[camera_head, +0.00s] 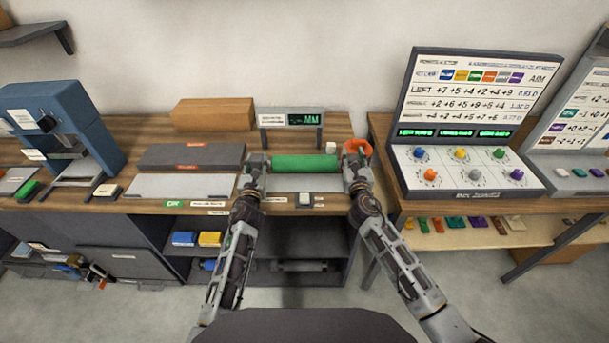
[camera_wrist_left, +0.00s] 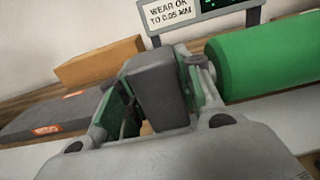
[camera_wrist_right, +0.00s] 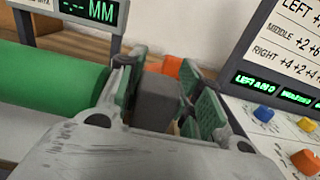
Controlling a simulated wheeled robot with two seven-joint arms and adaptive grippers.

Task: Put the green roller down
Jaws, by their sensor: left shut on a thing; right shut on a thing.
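The green roller (camera_head: 305,163) lies level across the front of the gauge stand with the green "MM" display (camera_head: 291,118). My left gripper (camera_head: 256,162) is at its left end and my right gripper (camera_head: 356,160) at its right end, both shut on the roller's ends. In the left wrist view, the roller (camera_wrist_left: 268,62) extends right from the jaws; in the right wrist view, the roller (camera_wrist_right: 50,85) extends left. Dark grey blocks show between the fingers. The gripped ends are mostly hidden. I cannot tell whether the roller touches the pale plate (camera_head: 290,184) below it.
An orange ring-like part (camera_head: 358,147) is beside my right gripper. A grey slab (camera_head: 192,156) and a cardboard box (camera_head: 213,114) are to the left. A small white-topped block (camera_head: 304,199) sits in front. A panel with coloured knobs (camera_head: 466,168) is at right.

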